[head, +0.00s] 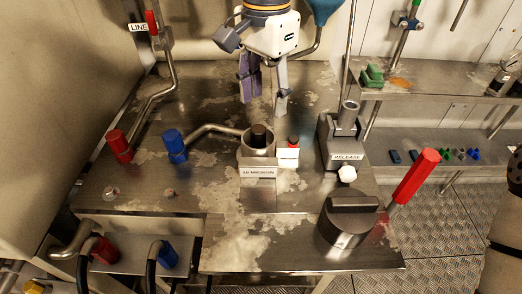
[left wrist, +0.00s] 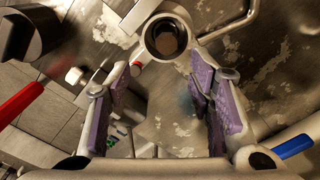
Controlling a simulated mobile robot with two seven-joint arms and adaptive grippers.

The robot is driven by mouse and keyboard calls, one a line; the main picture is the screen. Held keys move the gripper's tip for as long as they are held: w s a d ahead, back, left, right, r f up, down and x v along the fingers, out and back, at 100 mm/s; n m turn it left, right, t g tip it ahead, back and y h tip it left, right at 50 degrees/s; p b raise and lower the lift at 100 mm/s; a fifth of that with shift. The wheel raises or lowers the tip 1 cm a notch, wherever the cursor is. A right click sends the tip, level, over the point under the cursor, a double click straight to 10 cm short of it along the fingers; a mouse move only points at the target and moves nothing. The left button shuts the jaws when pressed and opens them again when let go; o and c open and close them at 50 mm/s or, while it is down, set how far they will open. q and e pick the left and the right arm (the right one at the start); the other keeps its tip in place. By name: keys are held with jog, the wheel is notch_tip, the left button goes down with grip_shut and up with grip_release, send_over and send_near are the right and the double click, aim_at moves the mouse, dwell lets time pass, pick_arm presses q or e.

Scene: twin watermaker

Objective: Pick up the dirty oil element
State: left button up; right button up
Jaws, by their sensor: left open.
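A dark cylindrical element (head: 259,135) stands upright in a round metal housing (head: 257,151) whose label seems to read "10 MICRON". I take it for the dirty oil element. In the left wrist view the housing's ring (left wrist: 147,40) is at the top centre, with a dark and brownish inside (left wrist: 166,38). My left gripper (head: 265,106) is open and empty, its purple-padded fingers pointing down above and behind the housing in the head view. In the left wrist view its fingers (left wrist: 160,88) are spread wide, with the ring beyond them. My right gripper is not in view.
A small red-topped item (head: 293,142) stands close right of the housing. A "RELEASE" fixture (head: 345,152), a black lid with a grip bar (head: 347,218) and a red handle (head: 416,175) are further right. Red (head: 119,146) and blue (head: 174,145) valve handles stand left.

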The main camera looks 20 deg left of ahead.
aim_at(261, 127)
pick_arm(q)
jog(key=f, duration=0.5)
jog(key=a+f, duration=0.1)
jog(key=f, duration=0.1)
jog(key=shift+w+f, duration=0.1)
jog(key=shift+f, duration=0.15)
grip_shut()
